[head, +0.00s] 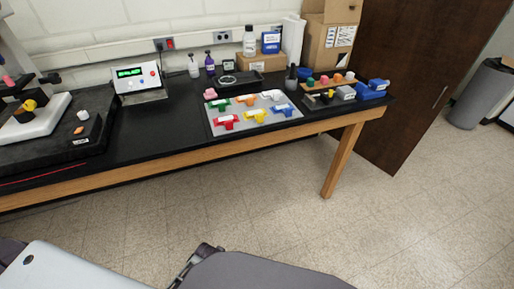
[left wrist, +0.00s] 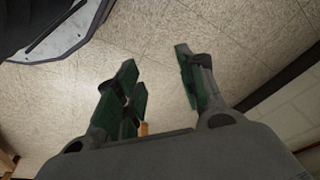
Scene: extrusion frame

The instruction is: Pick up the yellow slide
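The yellow slide (head: 255,115) lies on a grey mat (head: 212,129) on the black workbench, in the front row between a red slide (head: 226,121) and a blue slide (head: 283,110). It has a white label on top. My left gripper (left wrist: 155,72) shows in the left wrist view with its green-padded fingers apart and nothing between them, over the tiled floor. It is away from the slide, which is not in that view. My right gripper is not in view.
Behind the yellow slide lie green (head: 219,105), orange (head: 246,100) and white (head: 271,95) slides. A control box with a lit display (head: 136,77) stands to the left. A rack of coloured pieces (head: 331,80) sits to the right. The floor before the wooden-edged bench (head: 180,152) is clear.

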